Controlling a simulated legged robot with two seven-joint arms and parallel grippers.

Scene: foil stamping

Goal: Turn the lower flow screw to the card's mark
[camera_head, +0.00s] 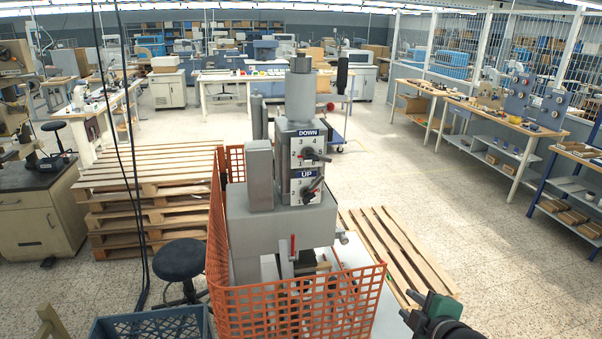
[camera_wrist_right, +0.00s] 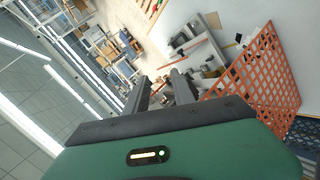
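The grey stamping machine (camera_head: 282,215) stands in the middle of the head view. Its column carries two dials. The upper one, labelled DOWN (camera_head: 308,153), has a dark knob over a numbered plate. The lower one, labelled UP (camera_head: 306,187), has a dark screw knob (camera_head: 313,188) with its lever slanting up to the right. I cannot make out a card with a mark. My right gripper (camera_head: 411,306) is at the bottom right, well below and right of the dials, touching nothing. In the wrist view its fingers (camera_wrist_right: 160,92) are apart with nothing between them. My left gripper is out of view.
An orange mesh guard (camera_head: 300,311) wraps the machine's front and left; it also shows in the wrist view (camera_wrist_right: 255,90). A blue crate (camera_head: 150,325), a black stool (camera_head: 180,260) and stacked pallets (camera_head: 150,190) stand left. Another pallet (camera_head: 385,245) lies right; floor beyond is free.

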